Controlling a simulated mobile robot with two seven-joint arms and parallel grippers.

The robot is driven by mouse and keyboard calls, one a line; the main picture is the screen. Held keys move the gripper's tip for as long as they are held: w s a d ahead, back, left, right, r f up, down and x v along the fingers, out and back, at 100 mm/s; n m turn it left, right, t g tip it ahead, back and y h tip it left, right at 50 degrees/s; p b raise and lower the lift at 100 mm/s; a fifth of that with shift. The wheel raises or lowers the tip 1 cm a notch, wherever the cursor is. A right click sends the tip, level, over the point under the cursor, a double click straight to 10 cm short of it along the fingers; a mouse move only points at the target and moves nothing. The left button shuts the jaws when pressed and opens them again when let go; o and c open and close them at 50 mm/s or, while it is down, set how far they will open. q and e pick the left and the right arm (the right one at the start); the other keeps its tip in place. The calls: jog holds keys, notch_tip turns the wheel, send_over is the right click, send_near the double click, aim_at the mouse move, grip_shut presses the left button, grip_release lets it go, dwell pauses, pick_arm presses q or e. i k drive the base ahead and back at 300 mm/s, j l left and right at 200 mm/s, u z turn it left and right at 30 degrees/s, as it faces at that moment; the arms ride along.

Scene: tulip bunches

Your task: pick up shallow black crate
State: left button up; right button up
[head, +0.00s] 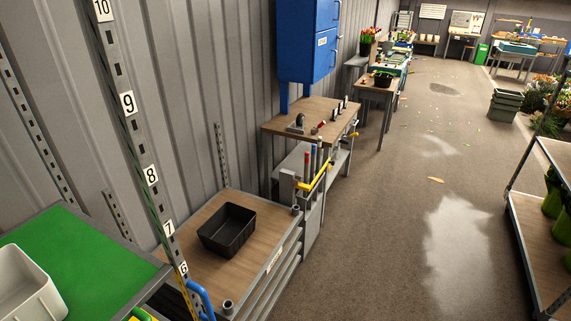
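A shallow black crate (216,244) sits on the wooden top (262,223) of a low trolley or bench in the lower left of the head view. It looks upright and empty, with its open side up. Its far side lies near the grey corrugated wall. Neither of my grippers shows in the head view.
Left of the crate, a numbered metal post (140,150) and a green-topped table (85,262) with a white bin (28,285) stand close. A wooden workbench (290,110) with tools is beyond. The floor (385,220) to the right is open up to a shelf rack (540,245).

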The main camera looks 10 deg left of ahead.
aim_at(227, 230)
jog(key=i+l+u, duration=0.15)
jog(key=i+u, duration=0.35)
jog(key=i+l+u, duration=0.45)
jog(key=i, duration=0.2)
jog(key=i+l+u, duration=0.7)
jog(key=u, duration=0.2)
jog(key=i+l+u, duration=0.1)
jog(key=l+u, duration=0.35)
jog(key=i+l+u, duration=0.1)
jog(key=l+u, duration=1.15)
jog(key=j, duration=0.1)
